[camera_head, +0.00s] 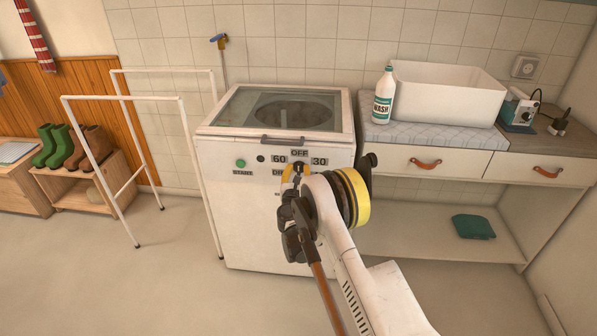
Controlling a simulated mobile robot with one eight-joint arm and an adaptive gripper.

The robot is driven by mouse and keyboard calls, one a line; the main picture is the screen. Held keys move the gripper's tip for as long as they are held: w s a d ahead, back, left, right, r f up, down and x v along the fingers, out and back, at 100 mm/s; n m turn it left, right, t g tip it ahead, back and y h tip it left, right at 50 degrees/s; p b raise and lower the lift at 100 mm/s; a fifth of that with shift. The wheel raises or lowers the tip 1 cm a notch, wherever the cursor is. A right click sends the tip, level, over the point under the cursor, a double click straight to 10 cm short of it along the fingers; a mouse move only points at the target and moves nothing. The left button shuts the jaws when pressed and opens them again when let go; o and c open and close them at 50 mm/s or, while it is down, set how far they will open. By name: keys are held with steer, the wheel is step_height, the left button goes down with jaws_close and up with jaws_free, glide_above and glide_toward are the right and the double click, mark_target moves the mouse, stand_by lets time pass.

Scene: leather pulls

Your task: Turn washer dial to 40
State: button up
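The white washer (235,215) stands against the tiled wall, with a glass lid on top. Its front panel has a green START button (241,163), a dark round spot and dial labels. I can read OFF (299,153) at the top, 60 (279,160) at the left and 30 (320,161) at the right. Another label below 60 is partly covered, and I see no 40. My gripper (297,171) is in front of the dial area, amid small yellow and dark parts. The dial is mostly hidden by my arm, so its pointing, any contact and the finger opening cannot be told.
A white rail frame (190,160) stands close to the washer's left. At the right, a counter with drawers (396,163) carries a WASH bottle (384,97), a white basin (445,95) and a small teal device (517,112). Boots (57,145) sit far left. Floor at the front left is clear.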

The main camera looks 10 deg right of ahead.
steer(key=shift+w+d, duration=0.2)
steer(key=shift+w, duration=0.35)
jaws_close()
